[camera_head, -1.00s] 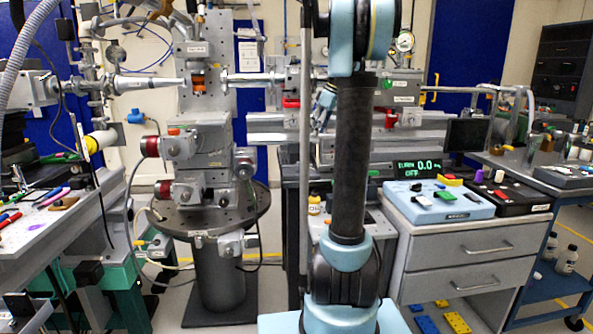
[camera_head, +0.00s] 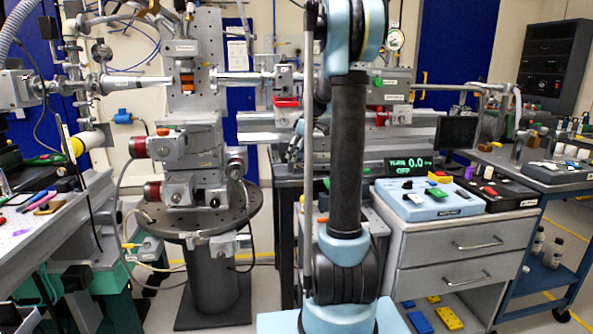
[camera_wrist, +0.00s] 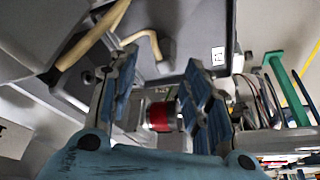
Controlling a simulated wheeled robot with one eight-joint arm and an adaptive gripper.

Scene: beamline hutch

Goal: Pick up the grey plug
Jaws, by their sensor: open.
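I cannot pick out a grey plug with certainty in either view. A red cylindrical part (camera_wrist: 159,116) shows beyond the fingers. In the head view my arm column hides part of the middle, and my gripper is out of sight.
A grey drawer cabinet (camera_head: 463,262) carries the blue box and a black box (camera_head: 510,197). A cluttered bench (camera_head: 35,235) is at left. A round pedestal table (camera_head: 165,221) bears red-ended stages.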

